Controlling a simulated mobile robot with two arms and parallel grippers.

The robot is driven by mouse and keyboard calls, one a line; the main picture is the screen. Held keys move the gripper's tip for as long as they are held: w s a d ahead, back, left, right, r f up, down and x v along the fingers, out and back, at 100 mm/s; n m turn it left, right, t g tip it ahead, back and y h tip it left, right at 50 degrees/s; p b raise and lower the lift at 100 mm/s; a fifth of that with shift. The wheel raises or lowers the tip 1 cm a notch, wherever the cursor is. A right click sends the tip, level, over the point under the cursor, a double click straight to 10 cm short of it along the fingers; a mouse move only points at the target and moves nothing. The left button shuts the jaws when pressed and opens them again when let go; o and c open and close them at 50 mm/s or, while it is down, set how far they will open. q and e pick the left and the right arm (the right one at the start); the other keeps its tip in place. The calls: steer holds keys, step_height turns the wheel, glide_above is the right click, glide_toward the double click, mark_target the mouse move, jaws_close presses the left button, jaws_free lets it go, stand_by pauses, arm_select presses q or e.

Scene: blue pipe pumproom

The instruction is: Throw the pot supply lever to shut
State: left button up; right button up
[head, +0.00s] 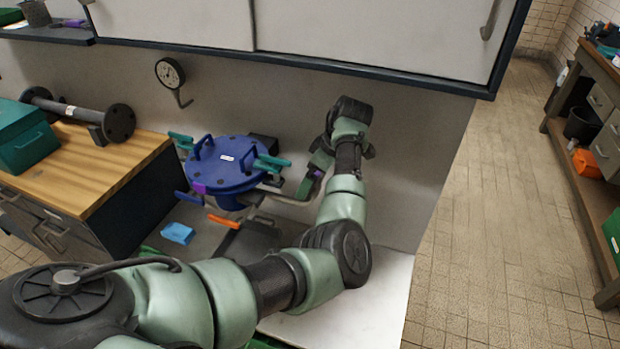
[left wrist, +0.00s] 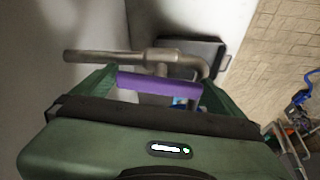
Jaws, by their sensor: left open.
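A blue round pot (head: 226,165) with a bolted lid, a white label and teal clamp handles stands by the wall. Steel pipe joins its right side, and it shows in the left wrist view as a pipe (left wrist: 110,57). A purple lever handle (head: 318,173) is at this pipework, partly hidden by my arm. My left gripper (head: 307,187) is open beside it. In the left wrist view the purple handle (left wrist: 160,86) lies across the space between my green fingers; contact cannot be told. An orange lever (head: 225,221) is below the pot. My right gripper is out of view.
A wooden-topped bench (head: 88,165) with a teal box (head: 25,140) and a flanged pipe piece is at left. Wall cabinets (head: 375,30) overhang the pot. A gauge (head: 170,73) is on the wall. Tiled floor (head: 480,220) is clear at right.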

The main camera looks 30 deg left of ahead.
arm_select(q)
steer(key=shift+d, duration=0.1)
steer(key=c, duration=1.1)
steer(key=shift+r+m+p, duration=0.2)
steer(key=shift+m+p, duration=0.2)
steer(key=shift+p, duration=0.4)
steer(key=m+t+p, duration=0.1)
steer(key=m+p, duration=0.1)
steer(key=p, duration=0.1)
steer(key=shift+r+m+p, duration=0.1)
steer(key=shift+m+p, duration=0.2)
steer(key=shift+p, duration=0.05)
steer(key=shift+m+t+p, duration=0.4)
steer(key=shift+m+p, duration=0.5)
steer(key=shift+p, duration=0.15)
steer(key=shift+m+p, duration=0.45)
steer(key=shift+m, duration=0.05)
steer(key=shift+f+t, duration=0.2)
steer(key=shift+t, duration=0.1)
steer(key=o, duration=1.1)
